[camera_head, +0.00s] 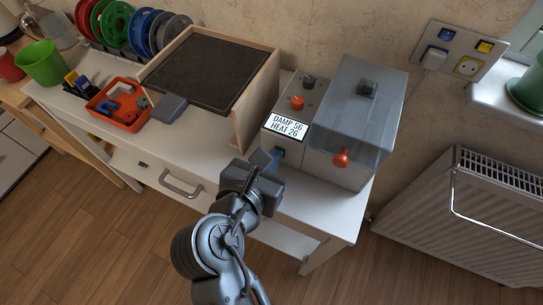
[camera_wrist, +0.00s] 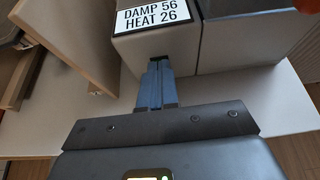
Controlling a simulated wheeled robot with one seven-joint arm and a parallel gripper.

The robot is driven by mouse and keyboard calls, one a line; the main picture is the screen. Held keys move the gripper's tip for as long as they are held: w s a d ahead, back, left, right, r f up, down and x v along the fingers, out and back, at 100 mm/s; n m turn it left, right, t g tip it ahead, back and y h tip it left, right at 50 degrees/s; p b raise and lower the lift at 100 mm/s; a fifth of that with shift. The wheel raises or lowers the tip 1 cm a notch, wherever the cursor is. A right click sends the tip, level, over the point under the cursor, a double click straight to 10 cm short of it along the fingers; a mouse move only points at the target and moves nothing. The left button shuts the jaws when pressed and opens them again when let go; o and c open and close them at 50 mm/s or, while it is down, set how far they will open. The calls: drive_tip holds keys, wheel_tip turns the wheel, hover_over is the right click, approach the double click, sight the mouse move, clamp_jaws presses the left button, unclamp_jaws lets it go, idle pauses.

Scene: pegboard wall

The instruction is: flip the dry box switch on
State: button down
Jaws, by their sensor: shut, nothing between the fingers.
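The dry box (camera_head: 365,115) is a grey box with a see-through lid, standing at the right end of the white bench. Its side panel carries a display (camera_head: 287,125) reading DAMP 56, HEAT 26, also in the wrist view (camera_wrist: 152,15). An orange knob (camera_head: 297,102) and a dark knob (camera_head: 309,82) sit behind the display. My gripper (camera_head: 276,155) is shut and empty, with its blue fingers at the panel's front face, below the display. In the wrist view, the fingertips (camera_wrist: 159,67) meet a dark spot on that face. I cannot make out the switch or its position there.
A red knob (camera_head: 341,158) sticks out of the dry box front. A wooden-sided frame with a dark plate (camera_head: 205,70) stands to the left, beside a red tray (camera_head: 118,105). A drawer handle (camera_head: 181,185) is below. A radiator (camera_head: 460,215) stands to the right.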

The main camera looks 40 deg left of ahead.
drive_tip(key=shift+r+p, duration=0.75)
drive_tip(key=shift+p, duration=0.25)
drive_tip(key=shift+s, duration=0.1)
